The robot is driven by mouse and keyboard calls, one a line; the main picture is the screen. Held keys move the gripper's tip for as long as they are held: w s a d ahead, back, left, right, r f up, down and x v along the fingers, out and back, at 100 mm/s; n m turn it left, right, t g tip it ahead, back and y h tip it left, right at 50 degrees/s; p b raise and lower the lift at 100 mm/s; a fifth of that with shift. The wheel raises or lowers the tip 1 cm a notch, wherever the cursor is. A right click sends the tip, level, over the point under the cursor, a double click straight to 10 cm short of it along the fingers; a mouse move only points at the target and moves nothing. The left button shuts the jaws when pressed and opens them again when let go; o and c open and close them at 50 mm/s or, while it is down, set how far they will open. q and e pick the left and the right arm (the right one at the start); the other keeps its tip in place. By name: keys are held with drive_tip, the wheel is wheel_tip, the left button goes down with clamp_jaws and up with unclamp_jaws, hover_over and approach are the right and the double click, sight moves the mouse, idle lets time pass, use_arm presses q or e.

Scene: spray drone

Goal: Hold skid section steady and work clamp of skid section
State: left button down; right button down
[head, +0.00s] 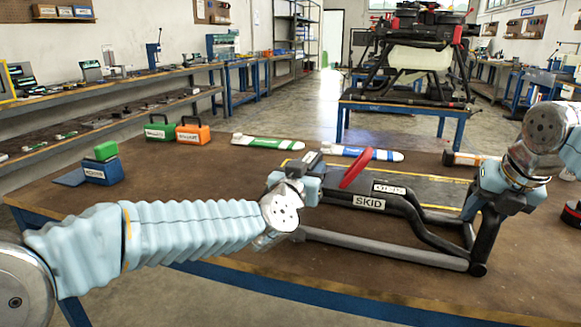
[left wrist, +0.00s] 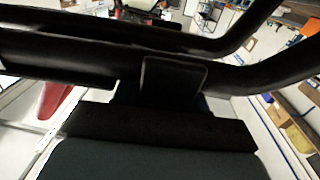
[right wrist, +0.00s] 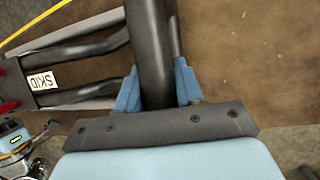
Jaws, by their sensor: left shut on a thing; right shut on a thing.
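The skid section (head: 370,202) is a black tubular frame with a "SKID" label, lying on the brown table. Its red clamp lever (head: 356,168) stands up at a slant near the left end. My left gripper (head: 312,183) is shut on the left end of the skid section, just left of the lever. In the left wrist view, black bars fill the middle and a red part (left wrist: 55,98) shows at the left. My right gripper (head: 490,188) is shut on the right-end tube; its blue fingers (right wrist: 158,88) flank this tube in the right wrist view.
Behind the skid lie a green-marked bottle-shaped part (head: 266,142) and a blue-marked one (head: 362,153). Green and orange cases (head: 193,133) and a blue block (head: 102,172) stand at the back left. A drone (head: 415,55) stands on a farther table.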

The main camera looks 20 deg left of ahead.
use_arm(q)
drive_tip(key=shift+s+d, duration=0.1)
drive_tip(key=shift+d, duration=0.7)
use_arm(e)
drive_tip(key=shift+a, duration=0.15)
use_arm(q)
drive_tip(key=c, duration=0.7)
unclamp_jaws()
drive_tip(key=s, duration=1.2)
drive_tip(key=shift+a, duration=0.45)
use_arm(e)
drive_tip(key=c, duration=0.6)
unclamp_jaws()
drive_tip(key=shift+c, duration=0.2)
